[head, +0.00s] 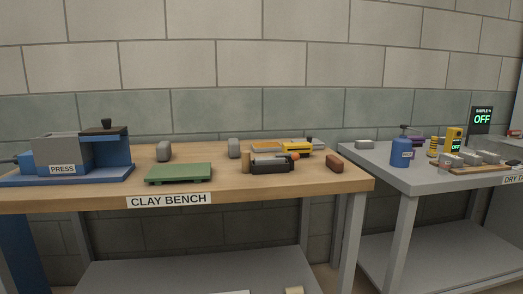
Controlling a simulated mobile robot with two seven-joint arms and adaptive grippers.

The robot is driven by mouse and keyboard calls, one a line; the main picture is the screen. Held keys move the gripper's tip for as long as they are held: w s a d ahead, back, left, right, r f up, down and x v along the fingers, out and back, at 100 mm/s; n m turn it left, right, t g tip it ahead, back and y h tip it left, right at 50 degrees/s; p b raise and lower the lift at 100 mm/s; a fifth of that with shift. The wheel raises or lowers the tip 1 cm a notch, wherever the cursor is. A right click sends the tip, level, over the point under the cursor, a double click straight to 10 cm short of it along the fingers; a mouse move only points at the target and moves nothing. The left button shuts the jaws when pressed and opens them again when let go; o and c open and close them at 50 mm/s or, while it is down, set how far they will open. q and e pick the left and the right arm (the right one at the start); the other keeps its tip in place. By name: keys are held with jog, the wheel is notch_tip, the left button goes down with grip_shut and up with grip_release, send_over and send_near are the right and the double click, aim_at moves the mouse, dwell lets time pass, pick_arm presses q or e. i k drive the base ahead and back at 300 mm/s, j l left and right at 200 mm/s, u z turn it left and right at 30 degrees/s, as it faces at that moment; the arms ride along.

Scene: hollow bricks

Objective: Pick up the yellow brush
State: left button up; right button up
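A yellow block-shaped item with dark parts (297,148), which looks like the yellow brush, lies near the back right of the wooden clay bench (90,191). A small dark knob or item shows at its right end. The yellow item is too small to make out bristles. Neither of my grippers is in view.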

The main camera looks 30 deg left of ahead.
aim_at(305, 149)
jog(key=i+l+u, duration=0.15)
jog(key=l+u, duration=0.8)
